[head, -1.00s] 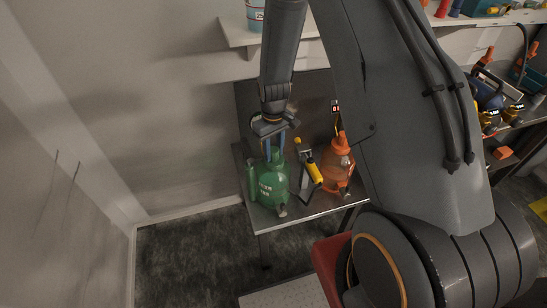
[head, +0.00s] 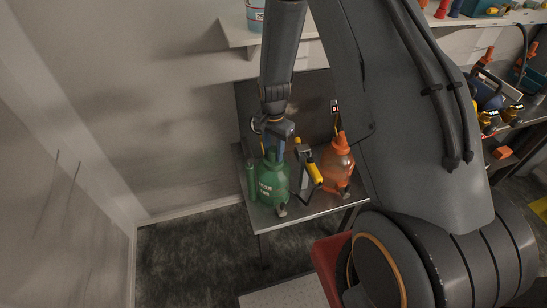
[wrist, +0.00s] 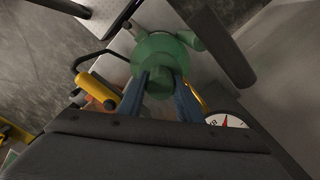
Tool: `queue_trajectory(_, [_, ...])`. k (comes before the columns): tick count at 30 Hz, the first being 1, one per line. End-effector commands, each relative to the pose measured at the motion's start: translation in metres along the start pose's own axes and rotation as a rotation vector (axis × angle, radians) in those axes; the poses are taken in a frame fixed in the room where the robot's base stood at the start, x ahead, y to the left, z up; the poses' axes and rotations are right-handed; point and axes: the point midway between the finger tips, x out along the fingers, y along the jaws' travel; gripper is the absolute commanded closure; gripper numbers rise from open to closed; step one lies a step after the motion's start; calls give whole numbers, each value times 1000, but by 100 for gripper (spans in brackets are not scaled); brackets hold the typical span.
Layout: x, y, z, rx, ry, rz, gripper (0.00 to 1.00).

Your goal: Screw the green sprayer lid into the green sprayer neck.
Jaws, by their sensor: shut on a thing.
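The green sprayer (head: 273,188) stands upright on a metal bench, with lettering on its front. It also shows below my gripper in the wrist view (wrist: 158,52). My gripper (head: 277,150) points down over the sprayer's top. In the wrist view its blue fingers (wrist: 160,86) are shut on the green sprayer lid (wrist: 160,76), a small green piece in line with the neck. The fingers and lid hide the neck, so I cannot tell how deep the lid sits in it.
A yellow-handled tool (head: 312,168) stands just right of the green sprayer, and an orange sprayer (head: 338,170) stands beyond it. A round gauge (wrist: 228,119) shows near my gripper in the wrist view. The wall is close on the left.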

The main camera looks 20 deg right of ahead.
Motion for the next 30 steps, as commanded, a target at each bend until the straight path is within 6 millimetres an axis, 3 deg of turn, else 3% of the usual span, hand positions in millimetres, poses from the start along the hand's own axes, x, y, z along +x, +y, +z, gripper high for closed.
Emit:
queue_trajectory(10, [0,0,0,397,0,0,95])
queue_trajectory(20, [0,0,0,450,0,0,95])
queue_trajectory(21, [0,0,0,449,0,0,61])
queue_trajectory(23, [0,0,0,449,0,0,51])
queue_trajectory(30, [0,0,0,448,0,0,48])
